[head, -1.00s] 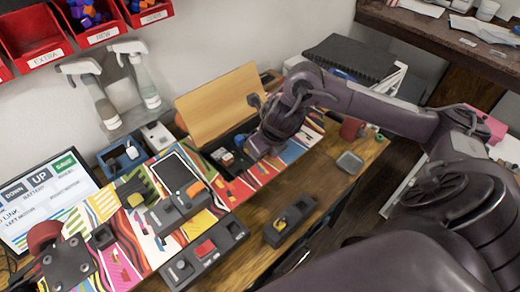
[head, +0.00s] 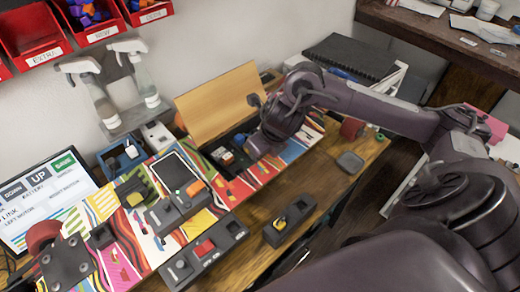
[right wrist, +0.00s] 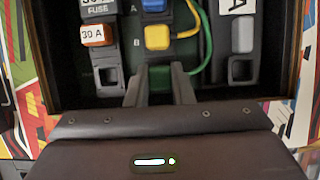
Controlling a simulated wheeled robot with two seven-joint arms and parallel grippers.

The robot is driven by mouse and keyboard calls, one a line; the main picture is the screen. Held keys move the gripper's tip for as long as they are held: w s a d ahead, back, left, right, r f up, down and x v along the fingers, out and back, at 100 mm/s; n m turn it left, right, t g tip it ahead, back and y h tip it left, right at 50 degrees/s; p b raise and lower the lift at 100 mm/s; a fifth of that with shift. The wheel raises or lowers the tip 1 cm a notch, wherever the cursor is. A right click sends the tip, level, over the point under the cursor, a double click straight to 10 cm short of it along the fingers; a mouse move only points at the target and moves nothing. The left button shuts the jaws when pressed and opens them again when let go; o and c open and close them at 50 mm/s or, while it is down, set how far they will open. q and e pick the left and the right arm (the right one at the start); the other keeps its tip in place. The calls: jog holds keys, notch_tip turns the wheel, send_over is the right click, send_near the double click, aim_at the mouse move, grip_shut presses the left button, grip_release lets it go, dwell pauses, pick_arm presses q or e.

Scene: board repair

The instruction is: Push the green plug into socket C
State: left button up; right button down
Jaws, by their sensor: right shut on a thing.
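The green plug (right wrist: 159,75) shows in the right wrist view between the two fingers of my right gripper (right wrist: 159,90), which is shut on it. A green wire (right wrist: 203,45) runs down to it from above. The plug is in the lower middle of the open compartment, just below the yellow plug (right wrist: 157,38). The socket under it is hidden by the plug and fingers, so I cannot tell how deep it sits or read a letter C. In the head view my right gripper (head: 262,146) reaches into the board's open compartment; the plug is hidden there. My left gripper is not in view.
A blue plug (right wrist: 154,5), an orange 30 A fuse (right wrist: 97,35) and a grey socket block (right wrist: 242,38) are close around. The compartment's wooden lid (head: 215,105) stands open behind my wrist. A dark tool block (head: 203,255) and a small block (head: 290,220) lie in front.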

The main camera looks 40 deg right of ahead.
jog(key=shift+f+b, duration=0.4)
jog(key=shift+f, duration=0.1)
dwell(0.4)
jog(key=c, duration=0.9)
grip_release()
jog(key=shift+r, duration=0.25)
jog(key=shift+r+p, duration=1.25)
jog(key=shift+r, duration=0.2)
jog(key=shift+r+p, duration=2.65)
jog(key=shift+r, duration=0.25)
